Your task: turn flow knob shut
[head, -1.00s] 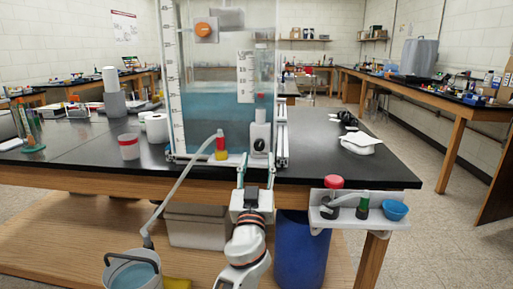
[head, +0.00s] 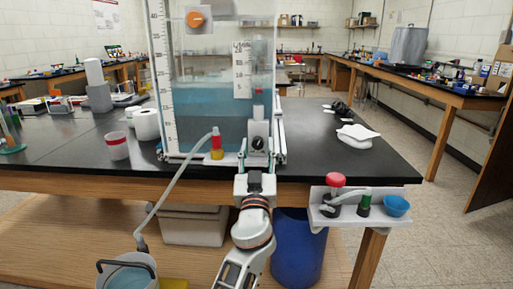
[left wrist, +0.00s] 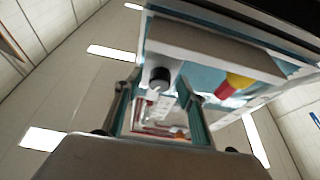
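The black flow knob (head: 258,143) sits on a pale block at the lower right front of the clear tank (head: 210,115), which holds blue liquid. My left gripper (head: 257,155) is just below and in front of the knob, its fingers spread to either side. In the left wrist view the knob (left wrist: 160,75) shows beyond the open fingers (left wrist: 158,105), nearer the left finger. Nothing is held. I cannot tell whether a finger touches the block. My right gripper is not in view.
A red-and-yellow fitting (head: 217,145) with a hose stands left of the knob; the hose runs down to a bucket (head: 126,272). A side shelf (head: 330,215) with a red-topped item and blue bowl (head: 397,205) is at right. A white cloth (head: 357,136) lies on the bench.

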